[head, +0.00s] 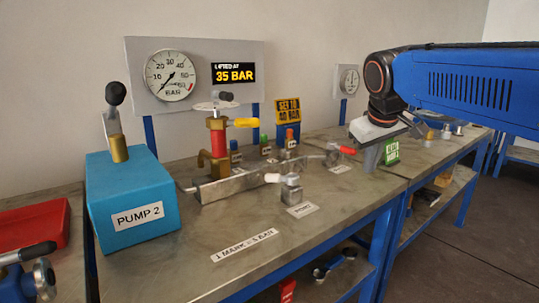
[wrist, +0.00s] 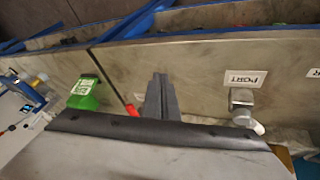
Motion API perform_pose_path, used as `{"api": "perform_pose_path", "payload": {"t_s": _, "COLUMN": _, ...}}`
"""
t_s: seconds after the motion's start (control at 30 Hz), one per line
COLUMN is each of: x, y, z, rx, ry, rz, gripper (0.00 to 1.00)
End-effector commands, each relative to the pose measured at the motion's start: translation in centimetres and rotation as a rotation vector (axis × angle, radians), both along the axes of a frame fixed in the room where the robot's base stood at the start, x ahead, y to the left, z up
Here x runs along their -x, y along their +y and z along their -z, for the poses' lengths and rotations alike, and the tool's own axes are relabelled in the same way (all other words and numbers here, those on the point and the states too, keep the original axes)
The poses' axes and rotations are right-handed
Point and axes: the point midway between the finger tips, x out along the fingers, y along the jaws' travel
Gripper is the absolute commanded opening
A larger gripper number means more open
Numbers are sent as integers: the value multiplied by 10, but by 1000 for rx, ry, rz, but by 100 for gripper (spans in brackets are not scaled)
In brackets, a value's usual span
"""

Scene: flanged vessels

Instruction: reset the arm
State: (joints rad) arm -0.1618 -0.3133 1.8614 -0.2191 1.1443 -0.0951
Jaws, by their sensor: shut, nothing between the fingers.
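My arm comes in from the right in the head view as a blue link, with my gripper (head: 371,164) hanging at its end above the right part of the pump bench. In the wrist view my gripper (wrist: 160,78) shows as two dark fingers pressed together, with nothing between them. The fingers are close to a green tag (head: 392,152) and a red-tipped lever (head: 347,150) in the head view. Whether they touch anything cannot be told.
The bench (head: 245,225) carries a blue PUMP 2 box (head: 132,200), a valve manifold (head: 235,183) and a metal port fitting (head: 291,189). A gauge (head: 171,75) and a "35 BAR" display (head: 233,73) stand behind. The front of the bench is mostly clear.

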Motion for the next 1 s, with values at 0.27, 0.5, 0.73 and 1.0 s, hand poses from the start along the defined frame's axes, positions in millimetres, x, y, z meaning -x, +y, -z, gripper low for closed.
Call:
{"api": "perform_pose_path", "payload": {"t_s": 0.27, "x": 100, "y": -19, "z": 78, "rx": -98, "ry": 22, "rz": 85, "gripper": 0}}
{"api": "perform_pose_path", "payload": {"t_s": 0.5, "x": 180, "y": -26, "z": 157, "rx": -181, "ry": 36, "rz": 166, "gripper": 0}}
{"api": "perform_pose_path", "payload": {"t_s": 0.73, "x": 231, "y": -26, "z": 215, "rx": -240, "ry": 44, "rz": 226, "gripper": 0}}
{"api": "perform_pose_path", "payload": {"t_s": 1.0, "x": 244, "y": -25, "z": 233, "rx": -256, "ry": 46, "rz": 244, "gripper": 0}}
